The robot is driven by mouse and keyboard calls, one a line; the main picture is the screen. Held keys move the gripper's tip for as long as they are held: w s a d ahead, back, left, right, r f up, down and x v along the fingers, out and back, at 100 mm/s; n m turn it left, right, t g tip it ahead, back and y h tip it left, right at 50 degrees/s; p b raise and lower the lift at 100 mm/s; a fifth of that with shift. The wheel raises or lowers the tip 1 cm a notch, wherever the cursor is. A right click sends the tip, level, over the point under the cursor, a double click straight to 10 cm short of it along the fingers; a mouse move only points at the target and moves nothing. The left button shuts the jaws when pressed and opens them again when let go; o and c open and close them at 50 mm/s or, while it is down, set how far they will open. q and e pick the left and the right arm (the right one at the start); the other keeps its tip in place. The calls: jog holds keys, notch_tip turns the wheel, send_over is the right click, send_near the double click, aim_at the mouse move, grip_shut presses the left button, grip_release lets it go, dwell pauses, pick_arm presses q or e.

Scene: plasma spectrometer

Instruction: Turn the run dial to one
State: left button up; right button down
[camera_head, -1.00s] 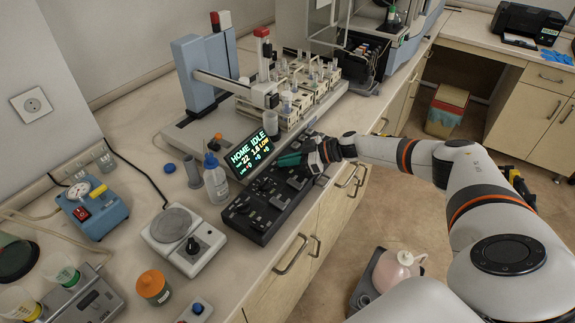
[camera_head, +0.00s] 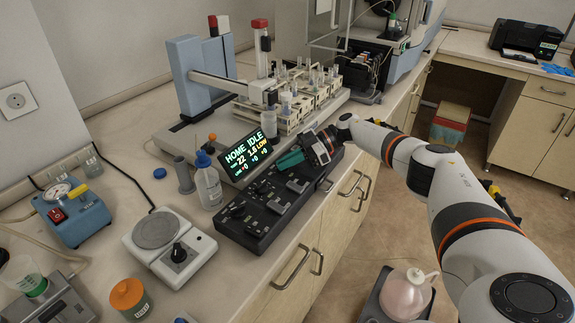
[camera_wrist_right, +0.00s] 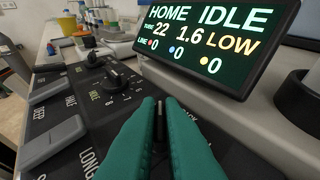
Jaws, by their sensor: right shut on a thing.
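The black control panel (camera_head: 262,239) lies along the bench front and carries several knobs and levers. My right gripper (camera_head: 281,163), with green fingers, reaches the panel's far end beside the display (camera_head: 250,150). In the right wrist view its fingertips (camera_wrist_right: 160,104) are shut on a small dark knob, mostly hidden between them. Its pointer and label cannot be read. The display reads HOME IDLE, 22, 1.6 LOW and zeros. My left gripper is out of view.
A wash bottle (camera_head: 208,184) stands left of the panel. A balance-like plate device (camera_head: 170,243) is nearer on the bench. The autosampler (camera_head: 196,75) with tube racks stands behind the panel. An orange-lidded jar (camera_head: 128,294) is at the near edge.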

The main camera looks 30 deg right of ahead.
jog(key=shift+r, duration=0.1)
jog(key=c, duration=1.6)
grip_release()
jog(key=shift+o, duration=0.2)
jog(key=b+v, duration=0.4)
jog(key=v, duration=0.7)
jog(key=shift+d, duration=0.25)
jog(key=shift+s+d+r, duration=0.1)
jog(key=shift+s+d, duration=0.05)
